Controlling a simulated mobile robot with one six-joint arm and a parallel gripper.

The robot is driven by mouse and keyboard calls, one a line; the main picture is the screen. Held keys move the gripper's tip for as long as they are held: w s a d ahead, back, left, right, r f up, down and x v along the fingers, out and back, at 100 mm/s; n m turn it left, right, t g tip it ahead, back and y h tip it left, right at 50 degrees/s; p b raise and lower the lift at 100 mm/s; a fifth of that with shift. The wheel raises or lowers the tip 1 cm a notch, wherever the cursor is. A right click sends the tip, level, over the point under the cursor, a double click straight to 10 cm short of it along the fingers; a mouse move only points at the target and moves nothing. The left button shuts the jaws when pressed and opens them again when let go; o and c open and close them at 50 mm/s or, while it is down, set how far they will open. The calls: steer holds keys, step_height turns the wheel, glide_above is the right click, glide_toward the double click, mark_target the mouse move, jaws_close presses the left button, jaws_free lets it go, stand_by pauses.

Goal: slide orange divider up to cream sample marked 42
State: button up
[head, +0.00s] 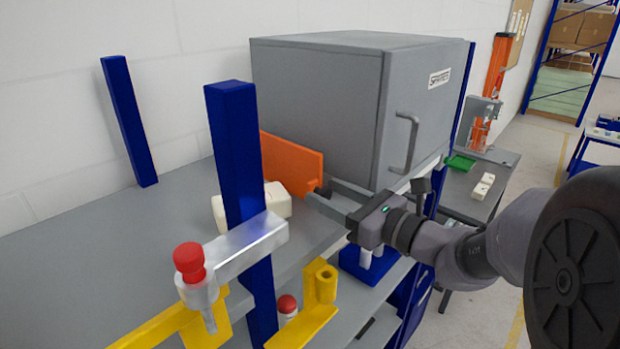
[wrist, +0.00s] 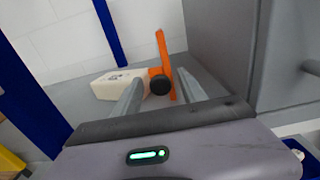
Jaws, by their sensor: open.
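The orange divider (head: 292,160) stands upright on the grey shelf. In the wrist view the divider (wrist: 164,52) is seen nearly edge-on, with a round dark knob (wrist: 160,85) on its near side. The cream sample (head: 276,199) lies left of the divider, partly hidden by a blue post. In the wrist view the sample (wrist: 118,88) shows a small dark marking, too small to read. Sample and divider look close; I cannot tell whether they touch. My gripper (head: 316,189) is open at the divider's near end. In the wrist view the knob appears between its fingers.
A grey cabinet (head: 320,90) with a handle stands just right of the divider. A blue post (head: 240,150) rises at the shelf's front edge, with a metal bracket and red knob (head: 188,257) on it. The shelf (head: 110,255) is clear on the left.

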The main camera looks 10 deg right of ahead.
steer(key=shift+w+a+f, duration=0.15)
steer(key=shift+w+a, duration=0.35)
steer(key=shift+w, duration=0.05)
steer(key=shift+s+d, duration=0.15)
steer(key=shift+s, duration=0.05)
steer(key=c, duration=0.3)
jaws_close()
stand_by(0.5)
